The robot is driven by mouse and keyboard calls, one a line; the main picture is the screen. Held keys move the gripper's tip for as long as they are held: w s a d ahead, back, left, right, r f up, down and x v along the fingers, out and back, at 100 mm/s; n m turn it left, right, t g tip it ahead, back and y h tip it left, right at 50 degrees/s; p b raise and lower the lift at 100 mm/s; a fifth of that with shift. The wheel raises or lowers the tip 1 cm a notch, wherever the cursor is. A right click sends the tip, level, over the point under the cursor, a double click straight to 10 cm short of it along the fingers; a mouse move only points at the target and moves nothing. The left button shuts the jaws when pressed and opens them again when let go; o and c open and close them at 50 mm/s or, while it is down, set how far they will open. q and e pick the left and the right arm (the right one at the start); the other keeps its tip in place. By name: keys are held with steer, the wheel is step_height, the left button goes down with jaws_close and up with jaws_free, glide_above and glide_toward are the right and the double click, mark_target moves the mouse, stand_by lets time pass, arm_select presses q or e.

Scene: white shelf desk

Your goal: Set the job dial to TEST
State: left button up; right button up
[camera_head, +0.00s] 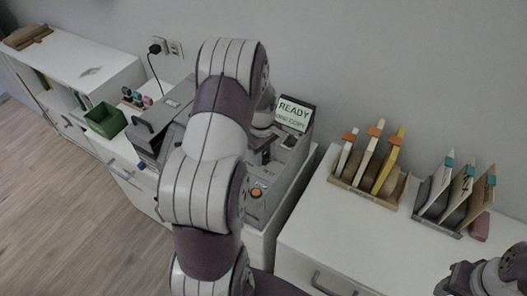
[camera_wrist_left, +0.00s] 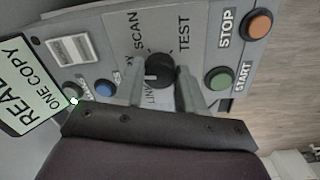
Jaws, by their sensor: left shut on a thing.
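The job dial (camera_wrist_left: 160,70) is a round black knob on the grey panel in the left wrist view. The labels SCAN, TEST and LINK stand around it, with another label partly hidden. A small pale mark shows on the knob's lower left, on the side away from TEST. My left gripper (camera_wrist_left: 160,88) has one finger on each side of the knob and is shut on it. In the head view my left arm covers most of the machine (camera_head: 283,175) and the dial. Part of my right arm shows at the bottom right corner; its jaws are not clear.
The display (camera_head: 293,114) reads READY, ONE COPY. Orange STOP (camera_wrist_left: 258,25), green START (camera_wrist_left: 221,78) and blue (camera_wrist_left: 105,88) buttons sit near the dial. File holders (camera_head: 364,187) (camera_head: 437,215) stand on the right cabinet. A green bin (camera_head: 105,121) stands at left.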

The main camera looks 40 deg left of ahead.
arm_select(q)
steer(key=shift+r+m+p, duration=0.1)
steer(key=shift+m+p, duration=0.25)
steer(key=shift+m, duration=0.85)
steer(key=m, duration=0.3)
steer(key=shift+m+p, duration=0.3)
steer(key=shift+p, duration=0.05)
steer(key=m, duration=0.6)
steer(key=shift+a+p, duration=0.15)
steer(key=shift+p, duration=0.15)
steer(key=m, duration=0.6)
steer(key=shift+a+m+g, duration=0.1)
steer(key=shift+m+g, duration=0.3)
steer(key=m, duration=0.5)
steer(key=shift+w+m+p, duration=0.1)
steer(key=shift+m+p, duration=0.2)
steer(key=shift+p, duration=0.1)
steer(key=o, duration=1)
steer(key=shift+o, duration=0.2)
